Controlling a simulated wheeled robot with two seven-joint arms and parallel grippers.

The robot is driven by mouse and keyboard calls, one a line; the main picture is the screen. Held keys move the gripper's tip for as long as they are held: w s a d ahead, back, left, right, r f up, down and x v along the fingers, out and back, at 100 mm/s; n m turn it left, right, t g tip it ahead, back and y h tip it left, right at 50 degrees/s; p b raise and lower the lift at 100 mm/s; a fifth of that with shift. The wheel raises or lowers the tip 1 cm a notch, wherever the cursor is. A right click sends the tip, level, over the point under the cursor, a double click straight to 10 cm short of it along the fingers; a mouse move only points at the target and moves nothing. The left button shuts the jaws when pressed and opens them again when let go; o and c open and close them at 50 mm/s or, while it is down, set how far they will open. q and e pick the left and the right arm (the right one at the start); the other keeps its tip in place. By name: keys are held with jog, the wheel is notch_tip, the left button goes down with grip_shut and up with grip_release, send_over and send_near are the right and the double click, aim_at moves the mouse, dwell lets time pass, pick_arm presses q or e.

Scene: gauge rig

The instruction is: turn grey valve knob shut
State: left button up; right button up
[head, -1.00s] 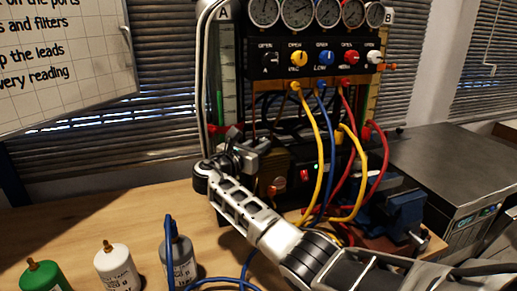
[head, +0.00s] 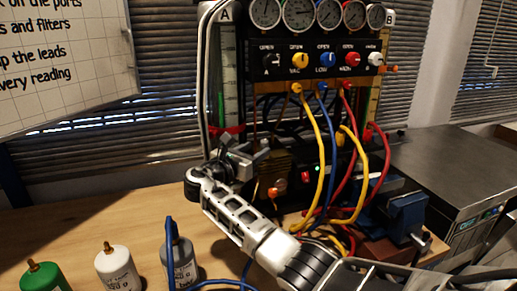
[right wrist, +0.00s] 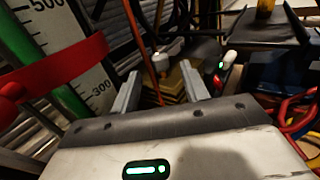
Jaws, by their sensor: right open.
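A row of valve knobs runs along the black gauge panel (head: 312,62) in the head view. The leftmost knob (head: 270,61) is dark grey to black, and the rightmost knob (head: 374,58) is whitish; I cannot tell for sure which is the grey one. My right gripper (head: 244,147) is open and empty, below the panel's left end and apart from the knobs. In the right wrist view, a small pale-grey rounded part (right wrist: 160,62) shows beyond and between the open fingers, with a gap; I cannot tell what it is. My left gripper is not in view.
Yellow (head: 314,130), blue and red hoses hang from the panel ports. A clear scale tube stands close left of my right gripper, with a red clamp (right wrist: 50,70). A blue vise (head: 407,215) stands right. Green, white and grey bottles (head: 115,267) stand front left.

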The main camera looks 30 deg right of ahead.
jog(key=v, duration=0.5)
